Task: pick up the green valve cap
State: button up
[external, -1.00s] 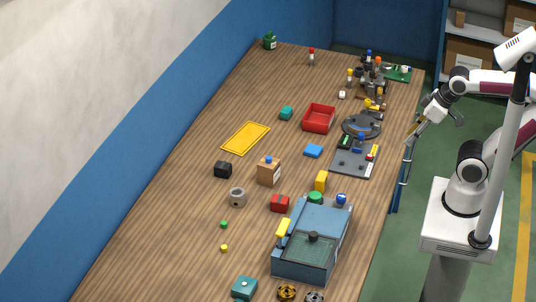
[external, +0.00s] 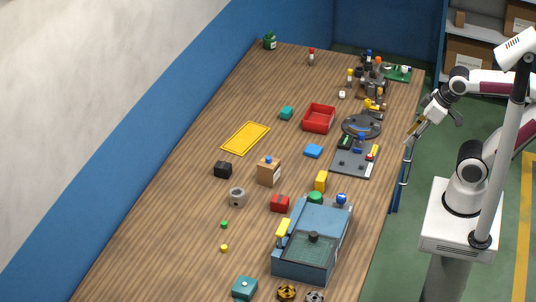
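A small green cap (external: 224,224) lies on the wooden table, left of the blue-grey box and just above a small yellow cap (external: 224,248). A larger green knob (external: 315,197) sits at the back edge of the blue-grey box (external: 312,265). I cannot tell for certain from labels which is the valve cap; the small one lies loose. My gripper (external: 412,130) hangs at the table's right edge, far up and right of both green pieces. Its fingers are too small here to tell whether they are open or shut.
A grey board with parts (external: 350,164) and a red tray (external: 318,119) lie nearer my gripper. The table's left strip is clear.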

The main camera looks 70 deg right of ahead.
jog(key=shift+w, duration=0.1)
jog(key=w+a+r+n+t, duration=0.1)
jog(key=w+r+t, duration=0.15)
jog(key=w, duration=1.55)
jog(key=n+t+y, duration=0.2)
jog(key=n+y, duration=0.4)
jog(key=y, duration=0.1)
send_over(224, 224)
jog(key=s+d, duration=0.3)
notch_tip(224, 224, down, 19)
jog(key=shift+f, duration=1.65)
